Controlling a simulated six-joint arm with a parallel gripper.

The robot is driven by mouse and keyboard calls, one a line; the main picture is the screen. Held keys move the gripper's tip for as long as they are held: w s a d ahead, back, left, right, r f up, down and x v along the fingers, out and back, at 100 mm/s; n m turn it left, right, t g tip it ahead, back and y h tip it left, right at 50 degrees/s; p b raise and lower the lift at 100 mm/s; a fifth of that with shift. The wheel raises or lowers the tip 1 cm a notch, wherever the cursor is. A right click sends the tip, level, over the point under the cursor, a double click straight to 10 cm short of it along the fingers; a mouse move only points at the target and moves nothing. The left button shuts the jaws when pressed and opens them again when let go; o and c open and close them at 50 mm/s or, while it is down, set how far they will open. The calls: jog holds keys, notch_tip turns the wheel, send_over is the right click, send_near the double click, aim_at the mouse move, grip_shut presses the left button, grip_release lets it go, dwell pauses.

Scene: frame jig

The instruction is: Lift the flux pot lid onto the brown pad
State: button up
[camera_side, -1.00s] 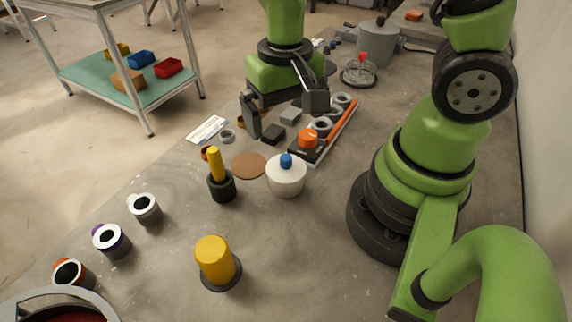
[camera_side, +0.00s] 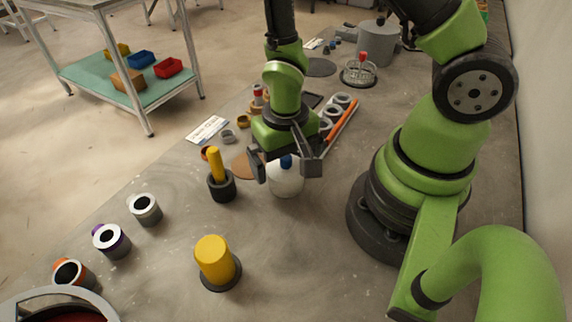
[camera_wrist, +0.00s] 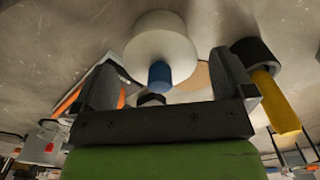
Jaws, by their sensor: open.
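The flux pot (camera_side: 287,183) is white and stands upright on the bench. Its lid has a blue knob (camera_side: 286,161), partly covered by my gripper in the side view; the knob also shows in the wrist view (camera_wrist: 160,76). My gripper (camera_side: 285,168) is open, pointing down, with one finger on either side of the knob in the picture. No contact with the lid shows, and I cannot tell the exact height of the fingertips. The brown pad (camera_side: 241,166) lies flat just left of the pot, partly hidden behind my left finger.
A dark holder (camera_side: 221,187) with a yellow-handled tool stands close left of the pot. A yellow cylinder (camera_side: 216,260) stands in front. A tray of rings (camera_side: 338,113) with an orange bar lies behind right. The bench right of the pot is clear.

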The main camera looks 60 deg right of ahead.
jog(key=c, duration=0.9)
jog(key=shift+r, duration=0.1)
notch_tip(320, 180, up, 11)
jog(key=shift+r, duration=0.15)
dwell(0.4)
jog(key=w+f, duration=0.8)
jog(key=shift+w+d+f, duration=0.2)
jog(key=shift+w+f, duration=0.05)
jog(key=shift+w, duration=0.1)
jog(key=shift+w+f, duration=0.15)
jog(key=shift+f, duration=2.6)
